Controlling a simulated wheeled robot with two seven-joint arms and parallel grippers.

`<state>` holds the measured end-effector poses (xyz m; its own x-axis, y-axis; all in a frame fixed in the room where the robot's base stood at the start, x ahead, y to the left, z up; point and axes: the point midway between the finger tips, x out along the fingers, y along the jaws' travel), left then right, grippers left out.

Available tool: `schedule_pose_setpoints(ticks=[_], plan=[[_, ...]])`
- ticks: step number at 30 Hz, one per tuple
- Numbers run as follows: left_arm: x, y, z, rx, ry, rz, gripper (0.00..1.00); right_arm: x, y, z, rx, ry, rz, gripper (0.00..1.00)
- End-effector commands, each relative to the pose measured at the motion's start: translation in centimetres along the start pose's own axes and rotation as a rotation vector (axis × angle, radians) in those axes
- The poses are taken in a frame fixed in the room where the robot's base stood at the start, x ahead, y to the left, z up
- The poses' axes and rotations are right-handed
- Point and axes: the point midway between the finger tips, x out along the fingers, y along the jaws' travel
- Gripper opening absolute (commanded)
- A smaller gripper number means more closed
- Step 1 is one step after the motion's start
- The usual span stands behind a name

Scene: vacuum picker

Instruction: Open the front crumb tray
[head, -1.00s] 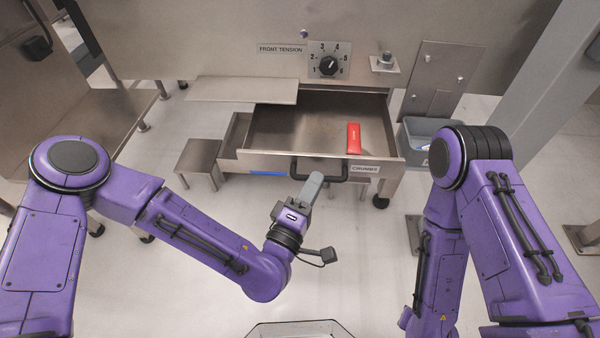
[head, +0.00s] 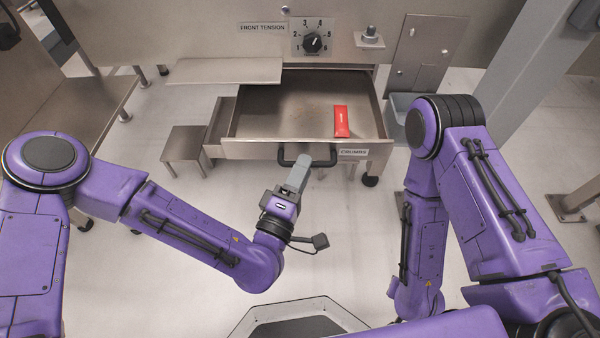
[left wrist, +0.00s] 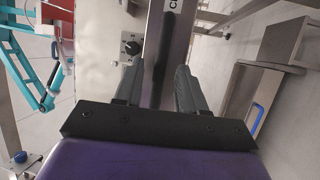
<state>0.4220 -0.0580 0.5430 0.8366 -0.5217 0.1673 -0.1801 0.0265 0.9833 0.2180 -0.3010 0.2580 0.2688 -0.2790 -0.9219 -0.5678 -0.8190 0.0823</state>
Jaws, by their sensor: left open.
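The front crumb tray is a steel drawer (head: 260,150) with a "CRUMBS" label (head: 355,152) on its front. It stands well out from the machine, its inside visible, with a red packet (head: 341,121) lying in it. Its black bar handle (head: 290,161) is on the front face. My left gripper (head: 303,162) is at the handle, and its fingers are open. In the left wrist view the handle (left wrist: 164,55) appears between the two fingers (left wrist: 158,88); I cannot tell if they touch it. My right arm is at the right; its gripper is not in view.
A dial (head: 312,43) labelled "FRONT TENSION" is above the tray. A steel plate (head: 225,71) juts out at upper left, and a low steel stool (head: 185,145) stands left of the tray. A grey bin (head: 397,110) is to the right. The floor before the tray is clear.

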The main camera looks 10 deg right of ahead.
Motion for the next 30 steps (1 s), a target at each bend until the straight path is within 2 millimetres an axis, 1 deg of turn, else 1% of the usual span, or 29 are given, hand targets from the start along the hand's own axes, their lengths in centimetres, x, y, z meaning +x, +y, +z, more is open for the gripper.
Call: schedule_pose_setpoints(ticks=[2, 5, 9, 12, 15, 19, 30], plan=[[-0.5, 0.0, 0.0, 0.000, -0.002, -0.002, 0.40, 0.0, 0.0, 0.0, 0.000, 0.000, 0.000, 0.43], [-2.2, 0.0, 0.1, -0.002, -0.002, -0.003, 0.40, -0.1, 0.0, -0.1, 0.000, 0.000, 0.000, 0.43], [-5.7, -0.1, 0.0, -0.003, -0.001, -0.006, 0.40, -0.1, 0.0, 0.0, 0.000, 0.000, 0.000, 0.43], [-8.0, -0.2, -0.1, -0.004, 0.002, -0.007, 0.40, 0.1, 0.0, 0.0, 0.000, 0.000, 0.000, 0.43], [-9.6, -0.2, -0.1, -0.002, 0.002, -0.005, 0.40, 0.2, 0.0, 0.1, 0.000, 0.000, 0.000, 0.43], [-10.5, -0.1, -0.1, 0.000, 0.003, -0.003, 0.40, 0.2, 0.0, 0.1, 0.000, 0.000, 0.000, 0.43], [-10.6, 0.0, -0.1, 0.001, 0.003, -0.001, 0.40, 0.2, 0.0, 0.1, 0.000, 0.000, 0.000, 0.43]])
